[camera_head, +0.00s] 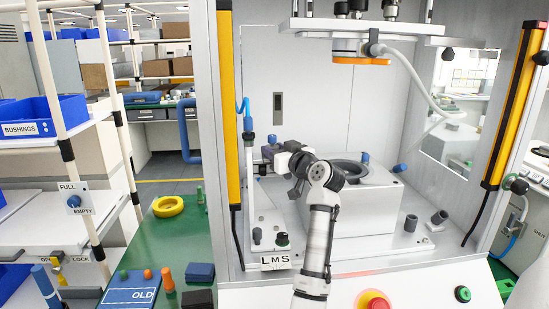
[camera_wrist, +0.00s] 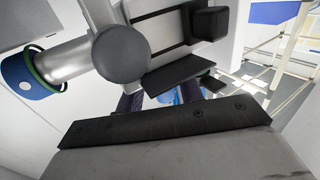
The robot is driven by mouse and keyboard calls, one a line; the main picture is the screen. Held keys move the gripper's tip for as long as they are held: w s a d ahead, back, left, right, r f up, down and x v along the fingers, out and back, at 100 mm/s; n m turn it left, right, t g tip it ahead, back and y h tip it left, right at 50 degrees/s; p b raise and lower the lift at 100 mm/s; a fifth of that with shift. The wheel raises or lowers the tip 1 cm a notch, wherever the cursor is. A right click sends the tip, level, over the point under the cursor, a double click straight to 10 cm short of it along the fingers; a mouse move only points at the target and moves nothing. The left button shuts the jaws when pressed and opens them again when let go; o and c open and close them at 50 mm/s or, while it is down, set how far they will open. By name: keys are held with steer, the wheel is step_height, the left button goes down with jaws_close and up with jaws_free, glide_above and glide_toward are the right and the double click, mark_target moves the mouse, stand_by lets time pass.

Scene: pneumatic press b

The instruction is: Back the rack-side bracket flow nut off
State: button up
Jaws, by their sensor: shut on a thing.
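My gripper (camera_head: 284,156) reaches into the press at the left of the white block, beside a grey and dark bracket fitting (camera_head: 268,152). A small blue flow nut (camera_head: 272,139) shows at the top of this fitting. In the wrist view, dark finger parts show past the black-edged grey body, with a blue piece (camera_wrist: 165,96) between them. My gripper is shut on this blue piece, which appears to be the flow nut. The contact is mostly hidden. A grey cylinder with a blue and green ring (camera_wrist: 28,74) lies at the left of the wrist view.
A white block with a black ring (camera_head: 352,170) stands close right of my gripper. A hose-fed orange-rimmed head (camera_head: 361,58) hangs above. A white post (camera_head: 250,190) with a blue tube stands left. The yellow guard strip (camera_head: 229,110) bounds the opening.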

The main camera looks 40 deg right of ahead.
steer(key=shift+d+f+n+y, duration=0.1)
steer(key=shift+n+y, duration=0.7)
steer(key=shift+y, duration=0.5)
steer(key=o, duration=1)
steer(key=s+b, duration=0.4)
steer(key=s, duration=0.9)
steer(key=shift+s+d, duration=0.3)
steer(key=shift+s, duration=0.1)
